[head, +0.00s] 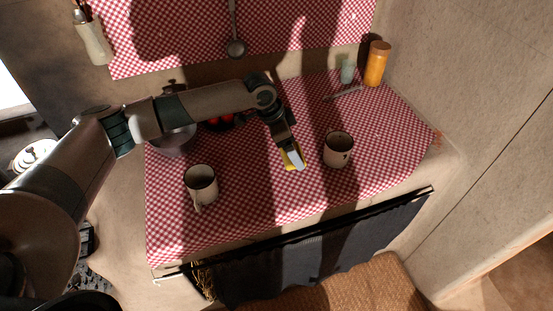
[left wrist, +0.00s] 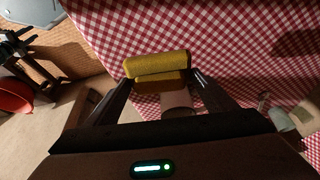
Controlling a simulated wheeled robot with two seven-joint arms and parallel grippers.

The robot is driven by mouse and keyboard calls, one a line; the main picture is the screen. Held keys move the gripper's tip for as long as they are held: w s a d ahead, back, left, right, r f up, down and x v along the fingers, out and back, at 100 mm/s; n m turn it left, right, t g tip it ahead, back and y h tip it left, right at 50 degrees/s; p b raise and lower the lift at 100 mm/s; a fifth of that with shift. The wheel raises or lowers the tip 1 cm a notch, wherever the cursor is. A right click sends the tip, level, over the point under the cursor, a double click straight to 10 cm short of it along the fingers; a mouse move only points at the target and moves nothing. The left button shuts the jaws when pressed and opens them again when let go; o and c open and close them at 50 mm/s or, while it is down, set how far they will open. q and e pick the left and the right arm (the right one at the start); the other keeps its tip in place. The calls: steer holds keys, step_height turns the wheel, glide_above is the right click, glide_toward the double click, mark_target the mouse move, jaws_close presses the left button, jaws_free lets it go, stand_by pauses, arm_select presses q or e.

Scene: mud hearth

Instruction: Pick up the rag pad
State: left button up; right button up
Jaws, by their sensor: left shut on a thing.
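The rag pad (head: 291,157) is a small yellow folded block above the red-and-white checked cloth, between the two mugs in the head view. My left gripper (head: 289,146) comes down over it from the left arm and is shut on it. In the left wrist view the pad (left wrist: 157,66) lies across the tips of my left gripper (left wrist: 160,82), a finger on each side. I cannot tell whether it touches the cloth or is clear of it. My right gripper is not in view.
A mug (head: 338,149) stands close to the right of the pad, and another mug (head: 201,184) stands front left. A dark bowl (head: 174,141) sits behind my arm. An orange jar (head: 377,64) and a pale green cup (head: 347,71) stand back right. The front middle of the cloth is clear.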

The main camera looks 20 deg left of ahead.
arm_select(q)
steer(key=d+r, duration=0.1)
steer(key=d+r+b, duration=0.1)
steer(key=d, duration=0.1)
steer(key=w+d+r, duration=0.1)
steer(key=shift+d, duration=0.4)
steer(key=shift+o, duration=0.5)
steer(key=s+a+r+n+t+y, duration=0.2)
steer(key=s+a+r+n+y, duration=0.1)
steer(key=s+a+r+n, duration=0.7)
steer(key=s+a+n, duration=0.2)
steer(key=s, duration=0.1)
steer(key=shift+s+a+r+t+y, duration=0.25)
steer(key=shift+a+r+t+y, duration=0.05)
steer(key=shift+a+y, duration=0.1)
steer(key=shift+d, duration=0.1)
